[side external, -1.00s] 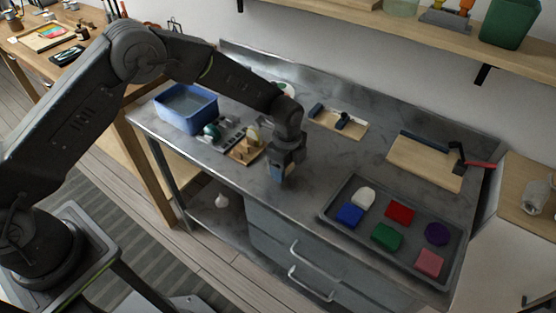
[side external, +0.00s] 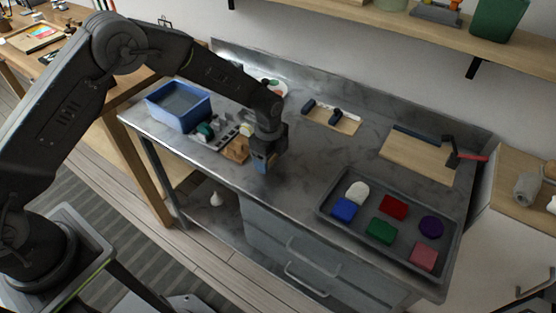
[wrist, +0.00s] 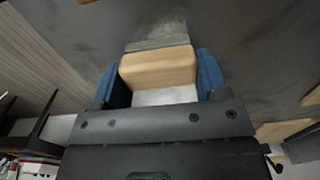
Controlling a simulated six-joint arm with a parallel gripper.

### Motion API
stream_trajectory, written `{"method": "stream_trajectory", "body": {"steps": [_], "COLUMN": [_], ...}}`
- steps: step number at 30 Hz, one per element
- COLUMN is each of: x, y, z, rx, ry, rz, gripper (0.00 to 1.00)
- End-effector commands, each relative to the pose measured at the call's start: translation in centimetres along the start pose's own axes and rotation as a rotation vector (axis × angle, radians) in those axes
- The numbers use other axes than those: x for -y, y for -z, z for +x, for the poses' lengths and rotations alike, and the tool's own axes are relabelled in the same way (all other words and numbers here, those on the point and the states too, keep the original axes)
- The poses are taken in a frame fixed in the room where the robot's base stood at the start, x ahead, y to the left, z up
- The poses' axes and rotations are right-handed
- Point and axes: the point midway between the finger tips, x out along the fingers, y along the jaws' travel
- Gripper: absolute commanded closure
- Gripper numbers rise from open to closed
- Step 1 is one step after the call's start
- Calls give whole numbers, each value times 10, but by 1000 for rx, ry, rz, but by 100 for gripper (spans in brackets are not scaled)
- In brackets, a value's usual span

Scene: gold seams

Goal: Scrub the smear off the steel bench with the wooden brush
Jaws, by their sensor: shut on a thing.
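My gripper (wrist: 161,75) is shut on the wooden brush (wrist: 158,68), a pale wood block held between its blue fingers. In the side view my gripper (side external: 262,164) is low over the steel bench (side external: 290,160), near its front edge. A faint pale smear (wrist: 168,31) shows on the bench just beyond the brush in the wrist view. A grey strip lies along the brush's far edge; I cannot tell if it is bristles. The brush is mostly hidden in the side view, and contact with the bench cannot be made out.
A grey tray (side external: 325,204) of coloured blocks lies to the right. Boards (side external: 415,160) with tools lie behind. The bench between rack and tray is clear.

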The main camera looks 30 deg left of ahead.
Motion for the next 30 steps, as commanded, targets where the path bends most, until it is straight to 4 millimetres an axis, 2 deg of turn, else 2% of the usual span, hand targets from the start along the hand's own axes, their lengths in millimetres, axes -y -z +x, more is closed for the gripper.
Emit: {"method": "stream_trajectory", "body": {"steps": [13,18,30], "x": [-1,15,14], "y": [-42,-38,0], "z": [0,0,0], "rx": [0,0,0], "ry": [-1,1,0], "rz": [-1,2,3], "gripper": [55,55,55]}}
